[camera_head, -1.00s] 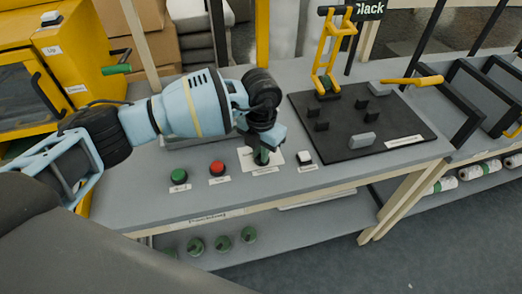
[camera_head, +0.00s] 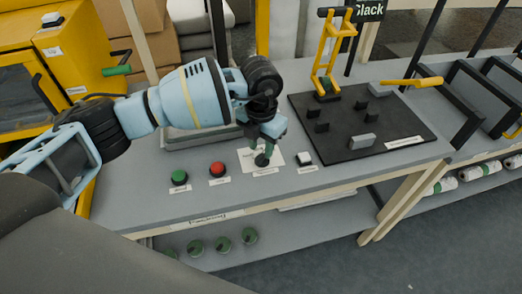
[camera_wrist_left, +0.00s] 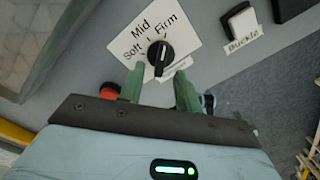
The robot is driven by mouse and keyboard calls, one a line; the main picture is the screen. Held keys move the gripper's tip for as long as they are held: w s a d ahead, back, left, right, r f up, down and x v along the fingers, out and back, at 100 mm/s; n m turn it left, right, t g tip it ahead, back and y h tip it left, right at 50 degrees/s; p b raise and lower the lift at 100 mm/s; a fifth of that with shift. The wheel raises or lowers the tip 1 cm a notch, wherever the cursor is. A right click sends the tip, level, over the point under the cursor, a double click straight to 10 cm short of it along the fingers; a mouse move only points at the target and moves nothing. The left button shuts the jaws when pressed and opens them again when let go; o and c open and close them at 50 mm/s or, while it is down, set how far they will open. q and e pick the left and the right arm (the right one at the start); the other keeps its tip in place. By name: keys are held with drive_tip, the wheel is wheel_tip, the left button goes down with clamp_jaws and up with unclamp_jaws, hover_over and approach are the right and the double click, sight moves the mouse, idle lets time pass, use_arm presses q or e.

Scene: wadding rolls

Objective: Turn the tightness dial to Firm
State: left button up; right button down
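The tightness dial (camera_wrist_left: 160,55) is a black knob with a raised bar on a white label card (camera_wrist_left: 185,50) marked Soft, Mid and Firm. In the wrist view its bar runs nearly upright, its upper end near the gap between Mid and Firm; I cannot tell the exact setting. In the head view the dial (camera_head: 262,160) shows just below my left gripper (camera_head: 268,147). My right gripper is out of view.
A green button (camera_head: 179,177) and a red button (camera_head: 217,169) stand left of the dial. A white Buckle switch (camera_head: 304,158) stands right of it. A black board (camera_head: 385,120) with grey blocks and a yellow clamp (camera_head: 327,60) lies further right.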

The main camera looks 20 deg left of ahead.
sight(261, 155)
use_arm(q)
drive_tip(key=shift+r, duration=2.4)
